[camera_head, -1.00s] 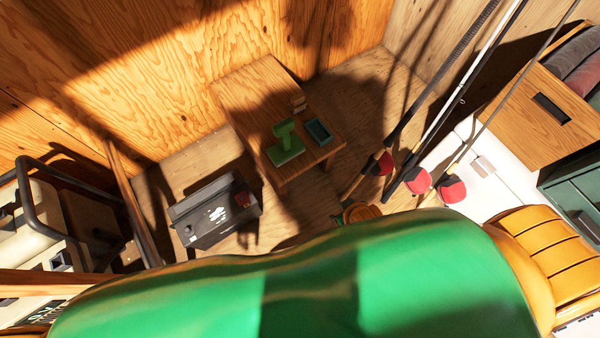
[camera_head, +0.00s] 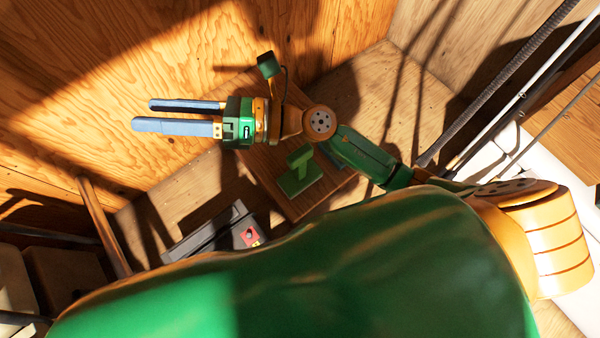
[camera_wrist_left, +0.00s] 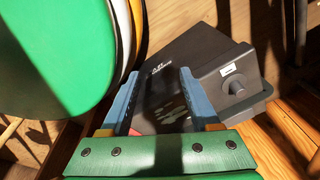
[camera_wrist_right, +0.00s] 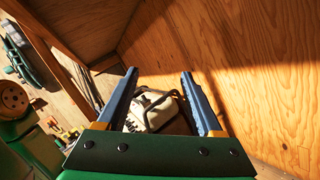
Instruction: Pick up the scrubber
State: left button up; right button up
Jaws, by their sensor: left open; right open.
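A green block-shaped thing with a flat base and an upright handle, which looks like the scrubber (camera_head: 300,178), stands on a small wooden table (camera_head: 270,162) in the head view. My right gripper (camera_head: 142,114) is open and empty, high up and left of the table, pointing left. Its arm passes over the table beyond the scrubber. In the right wrist view the right gripper (camera_wrist_right: 159,73) is open, with no scrubber in sight. My left gripper (camera_wrist_left: 161,74) is open in the left wrist view, in front of a dark case (camera_wrist_left: 180,55); it is not visible in the head view.
The dark case (camera_head: 212,236) stands on the floor left of the table. A dark tray on the table is mostly hidden by my right arm. A cream container (camera_wrist_right: 158,108) shows beyond my right gripper. Plywood walls close the back.

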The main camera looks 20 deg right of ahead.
jog(key=s+f+n+g+h, duration=0.3)
jog(key=f+n+g+h, duration=0.3)
jog(key=f+n, duration=0.35)
jog(key=n+h, duration=0.4)
jog(key=h, duration=1)
send_near(300, 152)
jog(key=shift+t, duration=0.4)
jog(key=f, duration=0.6)
jog(key=shift+s+a, duration=0.1)
jog(key=shift+s, duration=0.15)
jog(key=f, duration=0.3)
jog(key=f+b, duration=0.1)
jog(key=f, duration=0.2)
jog(key=shift+s+d+b, duration=0.15)
jog(key=shift+d+b, duration=0.1)
jog(key=shift+b, duration=0.05)
jog(key=shift+f, duration=0.3)
grip_shut()
pick_arm(q)
jog(key=shift+w+a+f, duration=0.4)
jog(key=shift+w+f, duration=0.2)
jog(key=shift+f, duration=0.1)
